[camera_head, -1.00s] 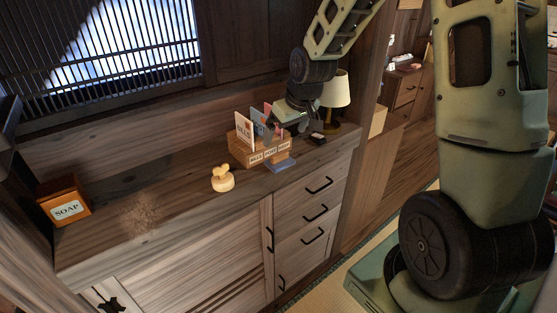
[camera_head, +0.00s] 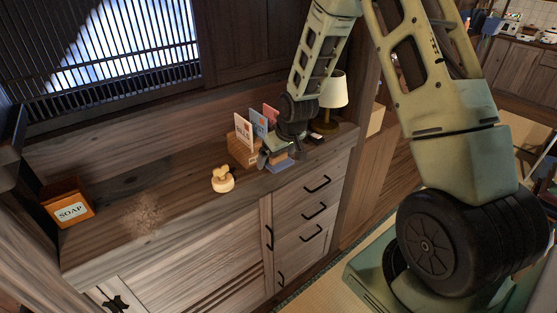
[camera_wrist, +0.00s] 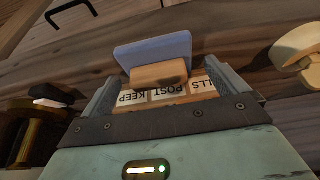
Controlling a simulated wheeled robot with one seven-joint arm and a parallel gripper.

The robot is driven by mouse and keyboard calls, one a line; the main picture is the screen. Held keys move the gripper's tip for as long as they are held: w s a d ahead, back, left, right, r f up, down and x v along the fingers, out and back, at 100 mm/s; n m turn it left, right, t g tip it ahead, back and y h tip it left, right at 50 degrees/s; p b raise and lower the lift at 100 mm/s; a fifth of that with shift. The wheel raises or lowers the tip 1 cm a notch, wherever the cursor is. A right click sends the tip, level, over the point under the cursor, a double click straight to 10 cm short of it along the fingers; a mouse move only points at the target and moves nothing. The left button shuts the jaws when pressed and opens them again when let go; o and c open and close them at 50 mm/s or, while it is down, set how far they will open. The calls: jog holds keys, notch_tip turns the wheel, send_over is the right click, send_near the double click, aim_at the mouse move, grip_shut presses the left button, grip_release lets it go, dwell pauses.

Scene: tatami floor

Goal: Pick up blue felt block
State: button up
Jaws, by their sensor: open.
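The blue felt block (camera_wrist: 158,50) is a flat blue slab with a light wooden grip on top. In the head view the block (camera_head: 283,166) lies on the cabinet top by its front edge, in front of the letter box, partly hidden by my gripper. My gripper (camera_head: 276,152) is right over it. In the wrist view my gripper (camera_wrist: 164,74) is open, with one finger on each side of the wooden grip. I cannot tell whether the fingers touch it.
A wooden letter box (camera_head: 238,150) with upright cards stands close behind the block. A pale wooden stamp-like piece (camera_head: 222,179) is to the left. A soap box (camera_head: 68,203) stands far left, a lamp (camera_head: 333,90) at the right. Dark small things (camera_wrist: 38,110) lie beside my gripper.

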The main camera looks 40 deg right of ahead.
jog(key=c, duration=1.1)
jog(key=shift+o, duration=0.2)
notch_tip(320, 180, up, 10)
jog(key=shift+f+b, duration=0.1)
jog(key=shift+b, duration=0.8)
jog(key=shift+o, duration=0.4)
jog(key=shift+a, duration=0.1)
